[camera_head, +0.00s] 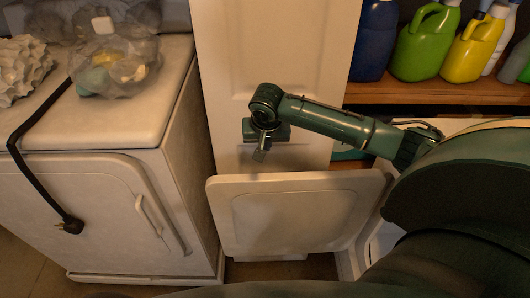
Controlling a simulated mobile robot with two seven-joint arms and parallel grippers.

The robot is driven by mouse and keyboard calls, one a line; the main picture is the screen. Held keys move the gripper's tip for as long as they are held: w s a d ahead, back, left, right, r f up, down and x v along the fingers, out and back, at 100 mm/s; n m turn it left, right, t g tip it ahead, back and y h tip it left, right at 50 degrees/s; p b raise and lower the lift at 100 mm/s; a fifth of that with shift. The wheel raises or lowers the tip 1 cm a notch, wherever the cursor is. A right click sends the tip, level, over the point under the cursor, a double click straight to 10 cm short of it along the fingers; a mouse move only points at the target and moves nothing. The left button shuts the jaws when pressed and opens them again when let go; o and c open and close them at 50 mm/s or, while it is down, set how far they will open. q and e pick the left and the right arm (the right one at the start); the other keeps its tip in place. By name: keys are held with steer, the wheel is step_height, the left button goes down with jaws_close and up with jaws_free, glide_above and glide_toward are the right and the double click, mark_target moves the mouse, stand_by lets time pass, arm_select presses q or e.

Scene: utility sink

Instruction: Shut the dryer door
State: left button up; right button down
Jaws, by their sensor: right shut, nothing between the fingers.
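The dryer door (290,215) is a pale, rounded panel that stands open in the middle of the view. Its right edge meets a white machine body (382,238), mostly hidden behind my right arm. My right gripper (259,154) hangs just above the door's top edge, left of its middle. Its fingers are shut and point down, with nothing between them. I cannot tell whether they touch the door. My left gripper is out of view.
Another white appliance (110,210) with its door shut stands at the left. On top are a clear bag (115,65) and a black cord (40,110). A white panel (280,50) rises behind the gripper. A wooden shelf (430,93) at right holds several bottles.

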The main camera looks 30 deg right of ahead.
step_height(320, 180, down, 8)
steer(key=s, duration=0.1)
steer(key=shift+a+p, duration=0.35)
steer(key=shift+s+r, duration=0.1)
stand_by(0.4)
